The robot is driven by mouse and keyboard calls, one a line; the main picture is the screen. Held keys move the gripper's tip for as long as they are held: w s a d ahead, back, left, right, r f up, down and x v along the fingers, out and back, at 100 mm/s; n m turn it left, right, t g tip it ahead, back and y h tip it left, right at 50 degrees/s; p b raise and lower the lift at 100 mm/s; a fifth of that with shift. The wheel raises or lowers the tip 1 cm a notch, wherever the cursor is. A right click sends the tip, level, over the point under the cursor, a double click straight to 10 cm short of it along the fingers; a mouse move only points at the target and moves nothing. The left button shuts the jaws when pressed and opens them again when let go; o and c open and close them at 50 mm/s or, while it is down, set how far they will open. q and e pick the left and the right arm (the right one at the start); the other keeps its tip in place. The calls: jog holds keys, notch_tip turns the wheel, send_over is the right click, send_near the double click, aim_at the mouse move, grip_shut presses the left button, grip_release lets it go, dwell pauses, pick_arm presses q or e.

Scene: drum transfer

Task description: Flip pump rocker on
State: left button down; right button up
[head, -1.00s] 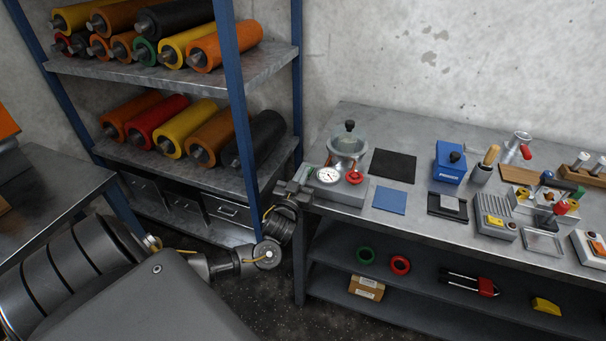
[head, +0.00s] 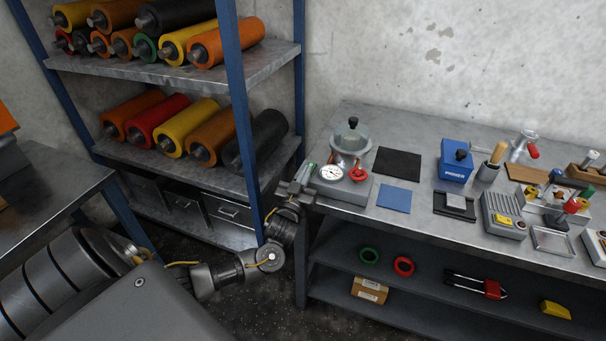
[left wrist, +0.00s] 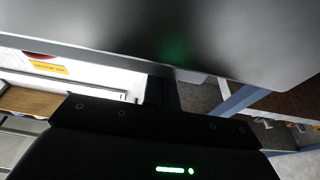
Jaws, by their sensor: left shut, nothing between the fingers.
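The pump unit is a grey base (head: 343,190) at the bench's left end, with a white gauge (head: 332,173), a red knob (head: 358,174) and a clear dome with a black top (head: 351,135). My left gripper (head: 303,188) is shut and empty, close against the base's left side. I cannot tell whether it touches. In the left wrist view, the shut dark fingers (left wrist: 161,92) are beside a large grey surface (left wrist: 110,30) with a faint green glow. A small green and white patch shows above the gripper in the head view. The rocker cannot be made out clearly. My right gripper is not in view.
The blue rack post (head: 243,130) stands close left of my left forearm. A black mat (head: 398,163) and a blue mat (head: 394,198) lie right of the pump. A blue box (head: 454,168) and several tools fill the bench's right part.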

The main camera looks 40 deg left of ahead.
pick_arm(q)
jog(key=r+p, duration=0.1)
jog(key=r, duration=0.1)
jog(key=r+p, duration=0.1)
jog(key=shift+s+d+r+p, duration=0.1)
jog(key=shift+s+r+p, duration=0.1)
jog(key=shift+r+p, duration=0.15)
jog(key=f+b+v, duration=0.2)
jog(key=b+v, duration=0.1)
jog(key=v, duration=0.7)
jog(key=shift+w, duration=0.15)
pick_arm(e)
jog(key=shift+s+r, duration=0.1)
